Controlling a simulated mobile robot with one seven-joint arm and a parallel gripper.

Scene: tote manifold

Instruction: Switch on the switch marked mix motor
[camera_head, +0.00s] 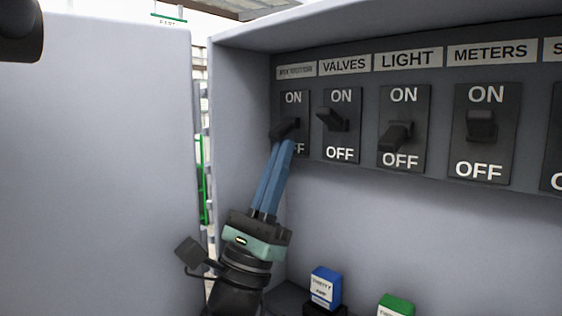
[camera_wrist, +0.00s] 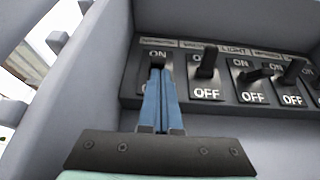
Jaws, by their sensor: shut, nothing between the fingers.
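The mix motor switch is the leftmost on the panel, under a small label (camera_head: 296,71) whose print is hard to read. Its black lever (camera_head: 285,129) sits below the ON mark and covers part of OFF, so it appears to be down. My gripper (camera_head: 284,144) has its blue fingers shut together with nothing between them. The fingertips are right at the lever's underside, seemingly touching it. In the wrist view my gripper (camera_wrist: 159,72) is just below the lever (camera_wrist: 157,62), and the fingers hide most of this switch's OFF mark.
To the right are the valves switch (camera_head: 333,118), the light switch (camera_head: 396,136) and the meters switch (camera_head: 482,126), close together. The grey cabinet side wall (camera_head: 238,130) is near on the left. A blue box (camera_head: 325,287) and a green box (camera_head: 396,305) stand below.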

